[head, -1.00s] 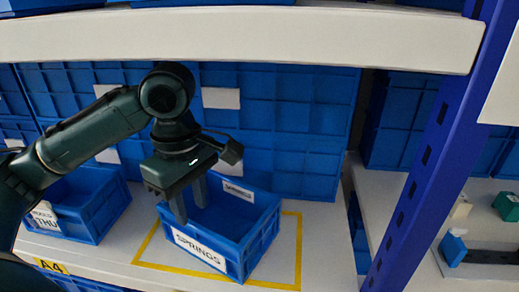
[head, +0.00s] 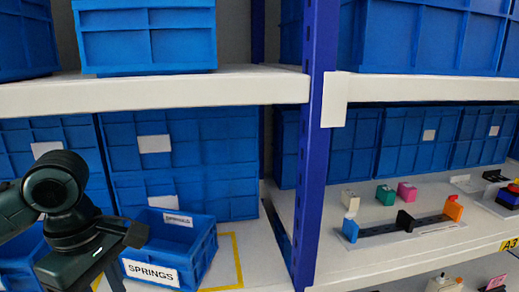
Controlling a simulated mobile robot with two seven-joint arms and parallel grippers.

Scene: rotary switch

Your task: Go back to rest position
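My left gripper (head: 100,281) is at the lower left of the head view, pointing down. Its two fingers are apart, and I see nothing between them; their tips are near the bottom edge of the frame. It overlaps the left side of the blue SPRINGS bin (head: 200,258) in the picture; I cannot tell how far apart they are in depth. The bin stands on the white shelf inside a yellow outline (head: 238,262). My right gripper is not in view.
A blue upright post (head: 312,150) divides the shelving. On the right shelf stand a rail with coloured blocks (head: 405,224), small white, green and pink blocks, and a red-topped switch (head: 509,195). Blue bins (head: 147,40) fill the upper shelf. Another bin is partly hidden at left.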

